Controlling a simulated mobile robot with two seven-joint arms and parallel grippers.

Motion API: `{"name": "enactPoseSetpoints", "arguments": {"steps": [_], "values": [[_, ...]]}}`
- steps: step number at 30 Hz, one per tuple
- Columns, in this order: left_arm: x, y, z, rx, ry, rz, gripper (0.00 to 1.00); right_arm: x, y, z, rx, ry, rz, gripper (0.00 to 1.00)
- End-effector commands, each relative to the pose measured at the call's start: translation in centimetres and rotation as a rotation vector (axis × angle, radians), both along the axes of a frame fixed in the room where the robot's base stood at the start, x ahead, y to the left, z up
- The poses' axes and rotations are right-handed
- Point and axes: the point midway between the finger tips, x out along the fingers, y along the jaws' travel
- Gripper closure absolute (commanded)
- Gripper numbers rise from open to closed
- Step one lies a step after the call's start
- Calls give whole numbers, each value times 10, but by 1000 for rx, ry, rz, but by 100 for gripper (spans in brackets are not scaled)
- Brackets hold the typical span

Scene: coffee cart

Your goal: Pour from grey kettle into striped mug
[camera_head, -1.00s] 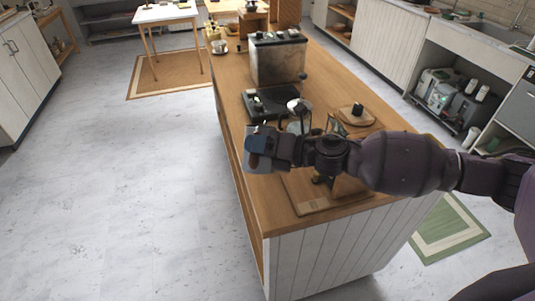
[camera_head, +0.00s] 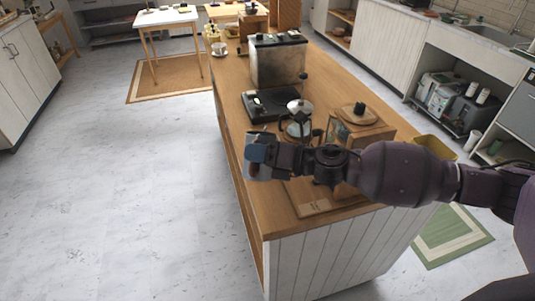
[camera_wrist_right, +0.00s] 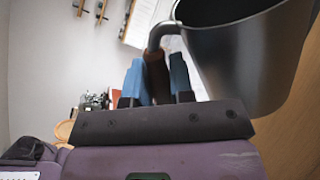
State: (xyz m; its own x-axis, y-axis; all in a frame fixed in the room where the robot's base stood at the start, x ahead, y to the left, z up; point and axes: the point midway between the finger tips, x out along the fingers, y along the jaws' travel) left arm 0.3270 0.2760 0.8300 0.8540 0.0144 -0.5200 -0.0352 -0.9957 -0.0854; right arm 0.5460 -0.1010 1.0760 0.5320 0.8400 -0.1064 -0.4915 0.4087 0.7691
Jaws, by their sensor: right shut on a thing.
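The grey kettle (camera_wrist_right: 245,55) fills the upper right of the right wrist view, its dark open top partly showing. My right gripper (camera_wrist_right: 156,84) is shut on its brown handle, between blue fingertips. In the head view the right gripper (camera_head: 259,155) is at the left edge of the wooden counter, and the kettle is mostly hidden by it. I cannot make out a striped mug. A pale cup (camera_head: 219,48) sits at the far left end of the counter, too small to tell any stripes. My left gripper is not in view.
Behind my right arm stand a glass pot with a silver lid (camera_head: 299,106) and a wooden box (camera_head: 370,125) with a black knob. Beyond are a black hotplate (camera_head: 262,103) and a metal machine (camera_head: 278,62). A wooden board (camera_head: 313,207) lies at the near end.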

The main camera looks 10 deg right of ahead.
Motion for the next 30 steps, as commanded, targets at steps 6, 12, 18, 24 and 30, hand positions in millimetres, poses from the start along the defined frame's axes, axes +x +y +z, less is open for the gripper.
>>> {"name": "enactPoseSetpoints", "arguments": {"steps": [6,12,18,24,30], "values": [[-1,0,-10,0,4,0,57,0,1,-7,-14,-38,0,100],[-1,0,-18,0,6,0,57,-1,1,-14,-26,-68,-1,100],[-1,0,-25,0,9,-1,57,-1,1,-19,-37,-98,0,100],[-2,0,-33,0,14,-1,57,-2,1,-25,-49,-127,0,100],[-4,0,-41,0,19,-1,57,-3,2,-31,-61,-155,-1,100]]}}
